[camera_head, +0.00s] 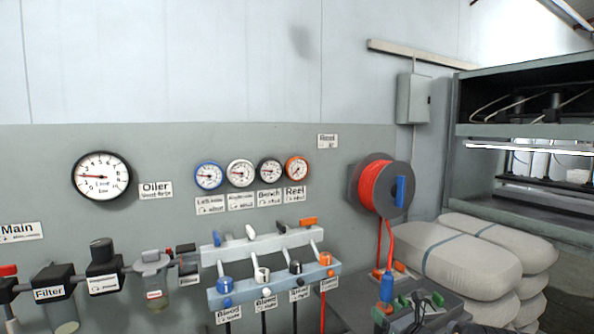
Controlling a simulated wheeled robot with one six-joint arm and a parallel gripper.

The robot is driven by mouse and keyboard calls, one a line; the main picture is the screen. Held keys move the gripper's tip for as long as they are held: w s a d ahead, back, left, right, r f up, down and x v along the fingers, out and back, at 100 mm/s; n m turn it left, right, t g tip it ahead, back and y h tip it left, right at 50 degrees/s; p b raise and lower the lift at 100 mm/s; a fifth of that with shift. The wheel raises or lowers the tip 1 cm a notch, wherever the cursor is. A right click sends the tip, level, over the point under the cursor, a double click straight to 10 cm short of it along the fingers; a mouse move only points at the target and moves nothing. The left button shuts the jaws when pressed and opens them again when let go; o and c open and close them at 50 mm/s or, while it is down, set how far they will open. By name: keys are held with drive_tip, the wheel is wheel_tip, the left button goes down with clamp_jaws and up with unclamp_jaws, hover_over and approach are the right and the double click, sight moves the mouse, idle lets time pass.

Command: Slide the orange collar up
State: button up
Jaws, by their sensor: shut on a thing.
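An orange collar (326,259) sits at the right end of the lower grey-blue manifold bar (283,283), in a row with blue (225,284), white and black collars. A red hose hangs below it. An orange lever (308,221) lies on the upper bar above it. I cannot make out the collar's exact height on its fitting. My gripper does not clearly show in this view, and nothing is seen touching the orange collar.
Several gauges (297,170) hang on the wall above. A red hose reel (374,187) sticks out to the right. A table (350,290) at lower right holds dark and green fittings (420,302). White sacks (450,250) and a shelf stand farther right. A filter (53,285) is at left.

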drive_tip(key=shift+r+p, duration=0.4)
drive_tip(key=shift+r, duration=0.4)
idle(0.4)
drive_tip(key=o, duration=1.1)
drive_tip(key=v, duration=0.9)
idle(0.5)
